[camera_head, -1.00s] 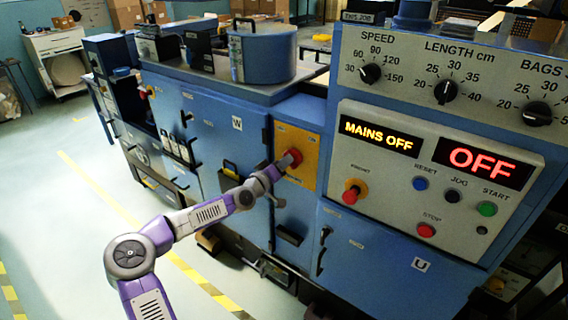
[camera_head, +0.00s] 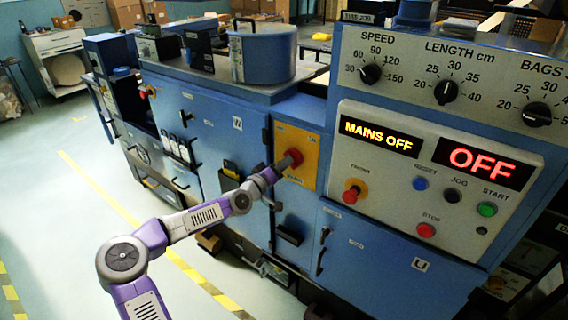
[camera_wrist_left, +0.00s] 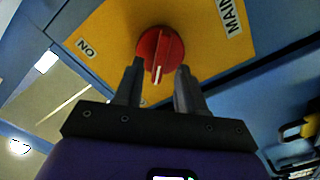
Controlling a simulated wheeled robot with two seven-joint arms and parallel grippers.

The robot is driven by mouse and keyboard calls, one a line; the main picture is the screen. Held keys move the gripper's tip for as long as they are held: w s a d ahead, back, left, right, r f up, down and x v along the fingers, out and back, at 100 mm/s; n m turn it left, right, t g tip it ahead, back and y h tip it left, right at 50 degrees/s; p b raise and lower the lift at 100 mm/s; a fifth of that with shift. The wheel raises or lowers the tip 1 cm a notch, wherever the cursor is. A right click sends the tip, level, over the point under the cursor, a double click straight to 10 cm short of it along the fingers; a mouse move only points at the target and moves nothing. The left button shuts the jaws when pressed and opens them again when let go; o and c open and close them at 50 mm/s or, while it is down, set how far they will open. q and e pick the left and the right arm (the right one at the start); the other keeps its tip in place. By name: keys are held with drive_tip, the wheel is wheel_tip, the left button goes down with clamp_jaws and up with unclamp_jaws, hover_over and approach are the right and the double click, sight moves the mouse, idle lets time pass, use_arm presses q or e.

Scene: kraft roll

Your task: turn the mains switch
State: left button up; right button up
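The mains switch is a red round knob (camera_head: 293,157) on a yellow plate (camera_head: 310,146) on the machine's blue front. In the left wrist view the knob (camera_wrist_left: 160,48) has a white pointer mark facing down the picture, between the fingers. An "ON" label (camera_wrist_left: 87,48) is left of it and a partly cut-off "MAIN" label (camera_wrist_left: 229,14) is at upper right. My left gripper (camera_wrist_left: 161,72) is at the knob, its fingers apart at the knob's lower sides; contact is unclear. In the head view the left gripper (camera_head: 277,169) points at the knob. The display (camera_head: 380,135) reads "MAINS OFF". My right gripper is out of view.
The control panel (camera_head: 400,215), right of the yellow plate, holds buttons and a red knob on yellow (camera_head: 354,192). A second display (camera_head: 484,163) reads "OFF". Door handles (camera_head: 323,250) stick out below. The floor at left is open.

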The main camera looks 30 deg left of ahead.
use_arm(q)
drive_tip(key=s, duration=0.6)
drive_tip(key=shift+a+p, duration=0.2)
drive_tip(key=shift+p, duration=0.25)
drive_tip(key=d+f+m+g+h, duration=0.1)
drive_tip(key=d+f+g+h, duration=0.3)
drive_tip(key=d+f, duration=1.15)
drive_tip(key=s+d+f+m+g+h, duration=0.2)
drive_tip(key=s+d+f+g, duration=0.5)
drive_tip(key=d+f, duration=0.55)
drive_tip(key=s+d+f+m+g+y, duration=0.1)
drive_tip(key=s+f+g, duration=0.2)
drive_tip(key=s, duration=0.8)
drive_tip(key=s+d+f+m+g+y, duration=0.1)
drive_tip(key=s+d+f+g+y, duration=0.1)
drive_tip(key=s+f, duration=0.5)
drive_tip(key=s+g, duration=0.1)
drive_tip(key=s, duration=0.4)
drive_tip(key=shift+f+m+g+p, duration=0.3)
drive_tip(key=shift+p, duration=0.1)
